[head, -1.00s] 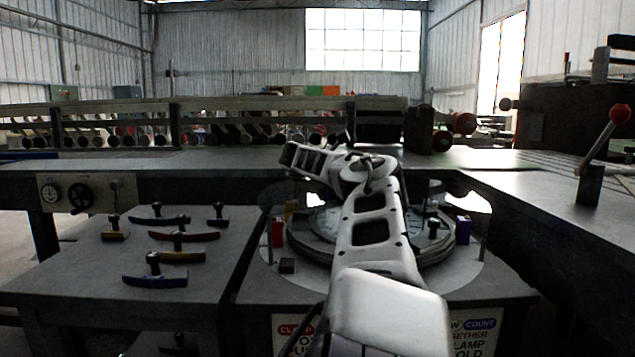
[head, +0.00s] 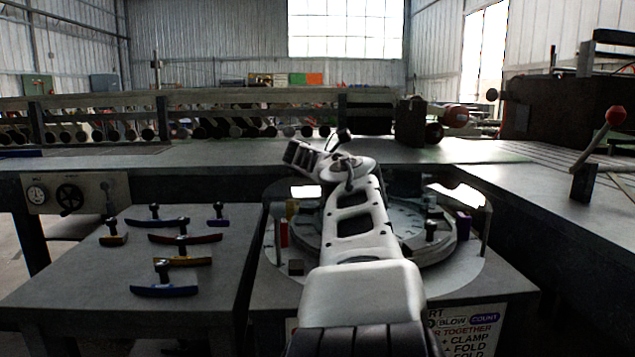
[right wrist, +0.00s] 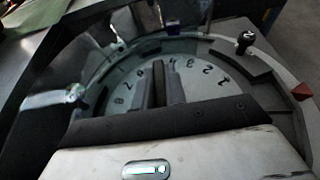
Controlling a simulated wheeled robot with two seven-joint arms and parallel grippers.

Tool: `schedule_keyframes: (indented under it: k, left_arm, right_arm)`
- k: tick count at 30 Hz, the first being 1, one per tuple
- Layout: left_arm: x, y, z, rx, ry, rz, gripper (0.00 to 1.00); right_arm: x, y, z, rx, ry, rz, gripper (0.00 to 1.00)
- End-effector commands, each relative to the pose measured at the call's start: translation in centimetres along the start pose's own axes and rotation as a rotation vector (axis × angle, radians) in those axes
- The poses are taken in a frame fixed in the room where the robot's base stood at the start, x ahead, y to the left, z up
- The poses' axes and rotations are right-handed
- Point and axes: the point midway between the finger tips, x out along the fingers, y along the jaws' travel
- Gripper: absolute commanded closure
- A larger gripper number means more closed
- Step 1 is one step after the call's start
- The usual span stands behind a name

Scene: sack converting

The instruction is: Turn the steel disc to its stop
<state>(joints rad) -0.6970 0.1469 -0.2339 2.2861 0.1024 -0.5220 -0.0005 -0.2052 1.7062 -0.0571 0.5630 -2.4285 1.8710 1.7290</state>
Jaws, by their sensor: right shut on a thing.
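The steel disc (head: 405,222) lies flat in a round ring on the stand in front of me. My right arm crosses over it and hides much of its face. In the right wrist view the disc (right wrist: 205,88) shows a pale face with numbers along its edge. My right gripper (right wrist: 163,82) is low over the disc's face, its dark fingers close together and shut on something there. The held part is hidden between the fingers; it looks like a raised part of the disc. My left gripper is not in view.
Around the disc stand a red block (head: 284,233), a purple block (head: 463,224) and a black-knobbed post (head: 430,228). A red pointer (right wrist: 302,91) sits on the ring. Several coloured handles lie on the left table (head: 85,285). A red-knobbed lever (head: 616,114) stands at right.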

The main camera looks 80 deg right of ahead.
Motion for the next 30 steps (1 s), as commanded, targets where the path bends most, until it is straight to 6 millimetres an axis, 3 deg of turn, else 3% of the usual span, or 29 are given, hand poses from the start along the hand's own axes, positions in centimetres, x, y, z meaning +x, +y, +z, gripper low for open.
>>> schedule_keyframes:
  k: [15,16,18,30]
  left_arm:
    - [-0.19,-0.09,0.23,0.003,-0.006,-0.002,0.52]
    - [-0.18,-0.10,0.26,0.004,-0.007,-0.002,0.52]
    - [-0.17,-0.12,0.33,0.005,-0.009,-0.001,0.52]
    - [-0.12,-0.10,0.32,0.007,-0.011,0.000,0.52]
  right_arm:
    - [0.21,-0.24,-0.29,0.003,0.008,-0.017,1.00]
    - [0.21,-0.24,-0.29,0.003,0.008,-0.017,0.81]
    - [0.18,-0.20,-0.25,0.003,0.008,-0.015,0.65]
    - [-0.38,-0.17,0.16,0.004,0.003,-0.008,0.65]
